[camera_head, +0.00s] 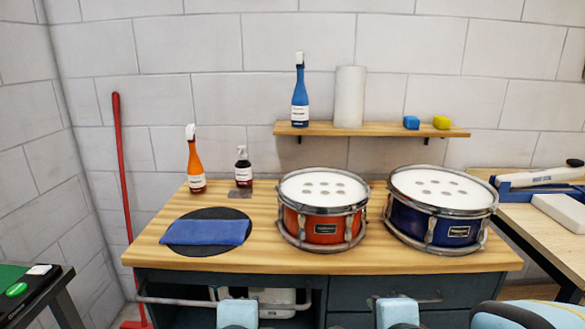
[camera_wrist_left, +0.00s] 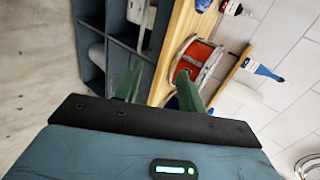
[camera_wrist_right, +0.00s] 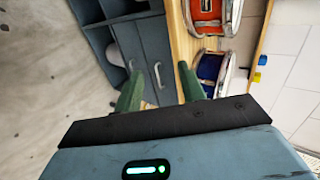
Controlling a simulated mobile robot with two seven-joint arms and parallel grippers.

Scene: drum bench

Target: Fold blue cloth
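The blue cloth (camera_head: 206,232) lies flat as a narrow rectangular strip on a round dark mat (camera_head: 190,249) at the left of the wooden bench. Whether it has several layers cannot be told. My left gripper (camera_wrist_left: 157,84) shows in the left wrist view with its two green fingers apart and nothing between them. My right gripper (camera_wrist_right: 160,85) shows in the right wrist view, also with its fingers apart and empty. Both are in front of the bench, away from the cloth. In the head view the fingers of both grippers are not visible.
A red drum (camera_head: 322,228) and a blue drum (camera_head: 440,226) fill the bench's middle and right. An orange spray bottle (camera_head: 196,168) and a dark bottle (camera_head: 243,173) stand behind the mat. A shelf (camera_head: 371,130) hangs above. A red-handled pole (camera_head: 122,170) leans left of the bench.

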